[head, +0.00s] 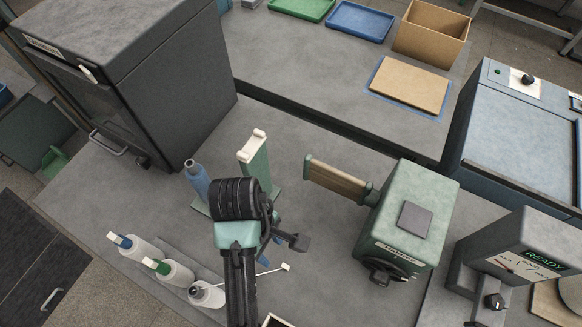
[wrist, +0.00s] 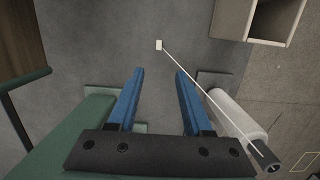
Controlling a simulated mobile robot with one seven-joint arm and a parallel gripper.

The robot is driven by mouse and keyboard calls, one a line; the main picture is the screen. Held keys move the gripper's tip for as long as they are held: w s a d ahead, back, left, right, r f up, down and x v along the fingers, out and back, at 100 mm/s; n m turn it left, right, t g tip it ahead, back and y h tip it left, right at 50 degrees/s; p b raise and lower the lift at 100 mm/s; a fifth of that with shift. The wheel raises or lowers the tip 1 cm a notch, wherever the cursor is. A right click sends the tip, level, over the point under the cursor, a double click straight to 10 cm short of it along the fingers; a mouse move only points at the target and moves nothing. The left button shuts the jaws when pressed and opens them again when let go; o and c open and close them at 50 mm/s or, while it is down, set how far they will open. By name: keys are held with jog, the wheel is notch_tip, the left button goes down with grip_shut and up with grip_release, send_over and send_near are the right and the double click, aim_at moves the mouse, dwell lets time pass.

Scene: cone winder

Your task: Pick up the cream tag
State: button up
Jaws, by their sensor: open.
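The cream tag (head: 285,267) is a small pale piece at the end of a thin white cord, on the grey worktop right of my arm. In the wrist view the tag (wrist: 158,45) lies flat beyond the fingertips, roughly centred between them. In the head view my arm partly hides the gripper.
An open box (wrist: 247,22) is near the tag. Bare worktop surrounds the tag.

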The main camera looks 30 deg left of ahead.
send_over(285, 267)
jog(key=a, duration=0.2)
jog(key=f, duration=0.7)
jog(key=shift+s+d+f, duration=0.1)
jog(key=shift+s+d, duration=0.1)
jog(key=shift+s, duration=0.15)
jog(key=shift+w+d+f, duration=0.1)
jog(key=shift+d+f, duration=0.15)
jog(key=shift+f, duration=0.65)
jog(key=shift+w+d+f, duration=0.15)
jog(key=shift+d+f, duration=0.05)
jog(key=shift+f, duration=0.7)
jog(key=shift+w+d+f, duration=0.1)
jog(key=shift+d+f, duration=0.15)
jog(key=shift+f, duration=0.65)
grip_shut()
